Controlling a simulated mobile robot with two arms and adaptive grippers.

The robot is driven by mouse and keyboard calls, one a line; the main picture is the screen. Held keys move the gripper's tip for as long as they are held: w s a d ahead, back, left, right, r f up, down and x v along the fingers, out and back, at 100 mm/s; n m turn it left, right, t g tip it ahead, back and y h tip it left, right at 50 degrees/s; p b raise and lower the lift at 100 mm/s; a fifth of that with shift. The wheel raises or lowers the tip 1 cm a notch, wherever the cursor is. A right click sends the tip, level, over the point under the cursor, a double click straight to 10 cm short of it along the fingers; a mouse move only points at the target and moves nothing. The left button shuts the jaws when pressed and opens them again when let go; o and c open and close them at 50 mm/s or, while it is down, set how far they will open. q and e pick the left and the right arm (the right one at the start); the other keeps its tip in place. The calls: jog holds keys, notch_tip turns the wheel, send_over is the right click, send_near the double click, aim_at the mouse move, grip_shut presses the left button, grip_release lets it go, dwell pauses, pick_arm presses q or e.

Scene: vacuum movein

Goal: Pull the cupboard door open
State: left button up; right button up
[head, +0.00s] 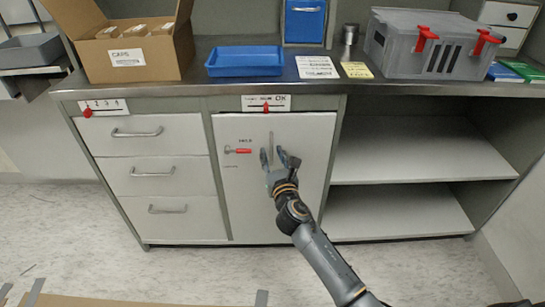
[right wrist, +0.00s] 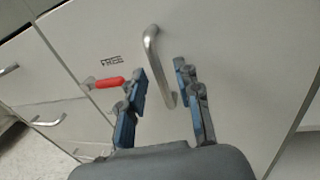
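The white cupboard door (head: 232,205) is shut under the middle of the counter, with a vertical metal bar handle (head: 271,140). My right gripper (head: 274,157) is open in front of the door at the handle's lower part. In the right wrist view, the handle (right wrist: 151,55) shows between the parted fingertips of the gripper (right wrist: 161,75); no contact is visible, and the remaining depth is hard to judge. A red turn-latch (head: 240,151) lies level on the door, left of the handle; it also shows in the wrist view (right wrist: 107,83). My left gripper is not in view.
Several drawers (head: 155,175) stand left of the door, and open shelves (head: 410,155) stand right. A red slider (head: 266,107) sits on a label above the door. The counter holds a cardboard box (head: 125,60), blue tray (head: 245,62) and grey crate (head: 425,45). Floor before the door looks clear.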

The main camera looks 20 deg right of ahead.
jog(key=shift+w, duration=0.1)
grip_shut()
dwell(0.4)
